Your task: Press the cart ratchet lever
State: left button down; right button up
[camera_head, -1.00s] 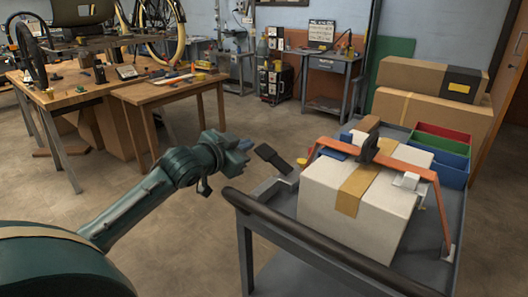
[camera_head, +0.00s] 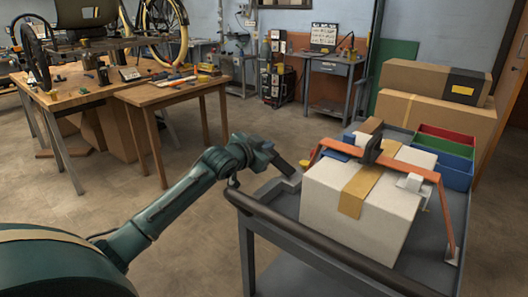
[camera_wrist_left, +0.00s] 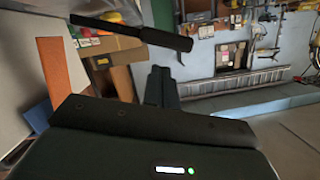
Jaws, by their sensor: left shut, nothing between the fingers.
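The cart (camera_head: 345,264) stands at the right with a white box on it. My right gripper is not in view.
An orange strap (camera_head: 428,175) with a dark buckle (camera_head: 372,150) runs over the white box (camera_head: 355,205). Red, green and blue bins (camera_head: 443,150) sit at the cart's back. A wooden workbench (camera_head: 172,95) stands at the left. The floor between is clear.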

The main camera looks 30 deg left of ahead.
pick_arm(q)
jog(key=shift+a+f, duration=0.35)
jog(key=shift+f, duration=0.35)
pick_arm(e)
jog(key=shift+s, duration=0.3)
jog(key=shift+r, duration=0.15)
